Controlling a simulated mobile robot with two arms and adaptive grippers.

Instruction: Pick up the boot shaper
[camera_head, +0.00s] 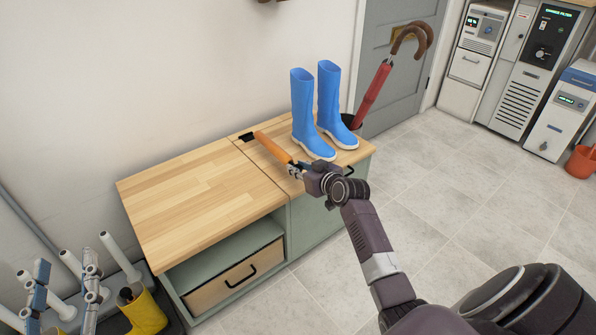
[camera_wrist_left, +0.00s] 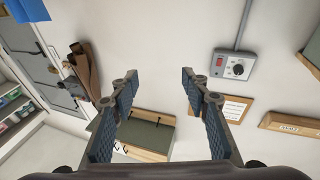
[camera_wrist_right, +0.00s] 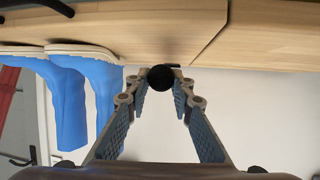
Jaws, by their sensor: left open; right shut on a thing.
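The boot shaper (camera_head: 272,147) is a long orange stick with a black far end. It lies over the wooden bench top, left of the blue boots, in the head view. My right gripper (camera_head: 298,168) is at its near end and shut on it. In the right wrist view a round black end (camera_wrist_right: 160,77) sits between the fingertips and hides the rest of the shaper. My left gripper (camera_head: 67,265) is open and empty at the lower left of the head view; its spread fingers (camera_wrist_left: 157,75) show in the left wrist view.
Two blue boots (camera_head: 304,110) stand on the bench (camera_head: 190,200) close to the right gripper. A red umbrella (camera_head: 374,92) stands behind them. A boot rack with white pegs (camera_head: 120,256) and yellow boots (camera_head: 144,312) is near the left gripper. The bench's left part is clear.

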